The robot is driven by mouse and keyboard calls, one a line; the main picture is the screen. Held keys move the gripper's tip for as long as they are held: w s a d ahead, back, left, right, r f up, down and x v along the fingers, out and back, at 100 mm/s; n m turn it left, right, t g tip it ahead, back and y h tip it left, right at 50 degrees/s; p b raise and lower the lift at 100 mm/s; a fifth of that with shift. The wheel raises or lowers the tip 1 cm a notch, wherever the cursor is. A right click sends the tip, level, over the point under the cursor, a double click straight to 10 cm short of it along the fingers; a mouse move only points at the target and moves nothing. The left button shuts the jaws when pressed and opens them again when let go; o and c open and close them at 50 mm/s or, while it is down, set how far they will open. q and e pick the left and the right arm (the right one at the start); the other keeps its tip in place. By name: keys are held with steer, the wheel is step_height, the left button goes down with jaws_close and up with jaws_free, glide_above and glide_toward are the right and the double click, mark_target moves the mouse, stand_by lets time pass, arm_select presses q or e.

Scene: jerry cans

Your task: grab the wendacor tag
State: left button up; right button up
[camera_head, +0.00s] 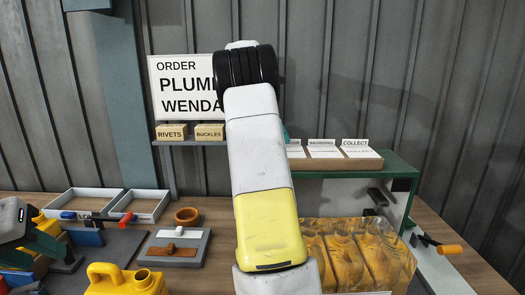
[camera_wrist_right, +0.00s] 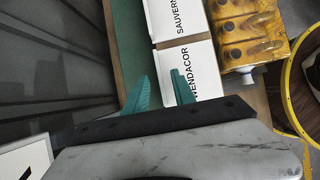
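The wendacor tag (camera_wrist_right: 192,68) is a white card with black lettering, seen in the right wrist view beside the white Sauver-lettered card (camera_wrist_right: 176,18). My right gripper (camera_wrist_right: 162,92) is open, with its two teal fingertips apart. Its right finger overlaps the tag's lower left part. The other finger is left of the tag, near the green shelf edge. Contact cannot be told. In the head view my right arm hides most of that gripper and this tag. My left gripper (camera_head: 32,250) is low at the left, its dark green fingers apart, near yellow cans.
Below are wrapped amber cans (camera_head: 345,255). An order sign (camera_head: 185,85) hangs at the back. A yellow can (camera_head: 125,280), trays (camera_head: 148,204) and a brown ring (camera_head: 187,216) crowd the bench.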

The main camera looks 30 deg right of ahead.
steer(key=shift+s+d+f, duration=0.15)
steer(key=shift+d+f, duration=0.15)
steer(key=shift+f, duration=0.3)
jaws_close()
steer(key=shift+r, duration=0.15)
